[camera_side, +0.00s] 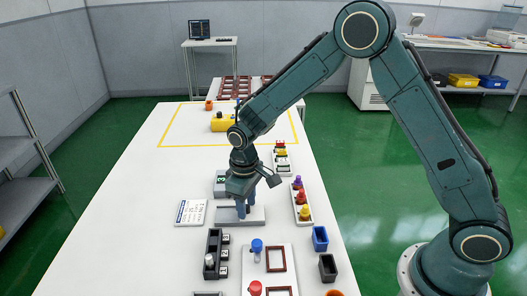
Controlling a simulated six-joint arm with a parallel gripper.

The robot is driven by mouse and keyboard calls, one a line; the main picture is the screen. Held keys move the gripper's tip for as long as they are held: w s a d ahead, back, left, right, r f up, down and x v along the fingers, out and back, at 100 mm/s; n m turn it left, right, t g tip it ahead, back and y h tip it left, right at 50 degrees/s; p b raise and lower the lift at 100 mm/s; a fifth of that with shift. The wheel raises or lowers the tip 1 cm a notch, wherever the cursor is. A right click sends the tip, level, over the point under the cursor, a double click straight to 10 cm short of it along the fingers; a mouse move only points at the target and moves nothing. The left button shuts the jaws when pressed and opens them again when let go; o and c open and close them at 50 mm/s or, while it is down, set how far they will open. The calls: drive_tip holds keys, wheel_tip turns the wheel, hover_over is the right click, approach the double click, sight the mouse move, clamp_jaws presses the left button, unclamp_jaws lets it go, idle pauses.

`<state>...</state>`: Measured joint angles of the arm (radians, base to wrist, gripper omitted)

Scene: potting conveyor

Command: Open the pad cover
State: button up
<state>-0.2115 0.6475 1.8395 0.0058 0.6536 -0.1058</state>
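My gripper (244,211) points down over a low grey block (223,216) on the white table. Its fingertips are at or just above the block's top; I cannot tell whether they touch it. The fingers are small and partly covered by the wrist, so their opening is unclear. A grey box with a green number display (219,180) stands just behind, partly hidden by my wrist. I cannot tell for certain which of these carries the pad cover, or whether a cover is open or shut.
A printed card (190,212) lies left of the block. A dark rack (212,254) and a white board with blue and red knobs (257,268) are in front. A tray of coloured knobs (301,205) and blue bin (320,238) stand right. The table's left side is clear.

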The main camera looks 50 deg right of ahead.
clamp_jaws()
drive_tip(key=shift+w, duration=0.1)
drive_tip(key=shift+w+a, duration=1.75)
drive_tip(key=shift+a, duration=0.05)
unclamp_jaws()
